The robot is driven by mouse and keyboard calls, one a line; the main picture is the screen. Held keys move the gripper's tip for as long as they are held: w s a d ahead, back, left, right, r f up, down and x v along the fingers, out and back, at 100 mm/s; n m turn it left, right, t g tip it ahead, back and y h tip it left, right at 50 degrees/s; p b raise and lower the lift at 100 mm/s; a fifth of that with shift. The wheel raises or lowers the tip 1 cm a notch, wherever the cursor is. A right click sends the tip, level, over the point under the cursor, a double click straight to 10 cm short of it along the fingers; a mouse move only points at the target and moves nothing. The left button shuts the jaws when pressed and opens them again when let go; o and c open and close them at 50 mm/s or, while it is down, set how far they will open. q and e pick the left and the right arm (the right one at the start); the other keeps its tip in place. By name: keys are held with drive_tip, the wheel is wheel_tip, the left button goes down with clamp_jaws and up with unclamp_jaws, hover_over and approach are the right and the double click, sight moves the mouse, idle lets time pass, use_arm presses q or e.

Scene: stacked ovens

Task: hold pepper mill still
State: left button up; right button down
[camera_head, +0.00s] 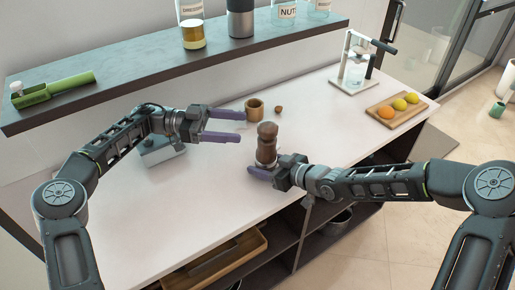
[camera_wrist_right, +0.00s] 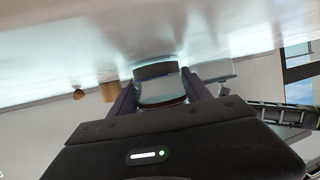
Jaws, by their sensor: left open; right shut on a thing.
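The pepper mill (camera_head: 267,142), brown wood with a rounded top, stands upright on the white counter in the head view. My right gripper (camera_head: 262,172) is shut on its lower part. In the right wrist view the mill's lower end (camera_wrist_right: 160,88) shows between the two fingers of my right gripper (camera_wrist_right: 158,95). My left gripper (camera_head: 238,126) is open and empty, above the counter to the left of the mill, with its purple fingers apart and pointing right. The gripped side of the mill is partly hidden by the right gripper.
A wooden cup (camera_head: 254,110) and a small brown piece (camera_head: 279,110) stand behind the mill. A grey box (camera_head: 163,153) lies below my left arm. A press stand (camera_head: 352,70) and a fruit board (camera_head: 397,112) are at right. A dark shelf (camera_head: 140,89) with jars runs along the back.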

drive_tip(key=shift+c, duration=2)
unclamp_jaws()
drive_tip(key=shift+d, duration=0.1)
drive_tip(key=v, duration=1.2)
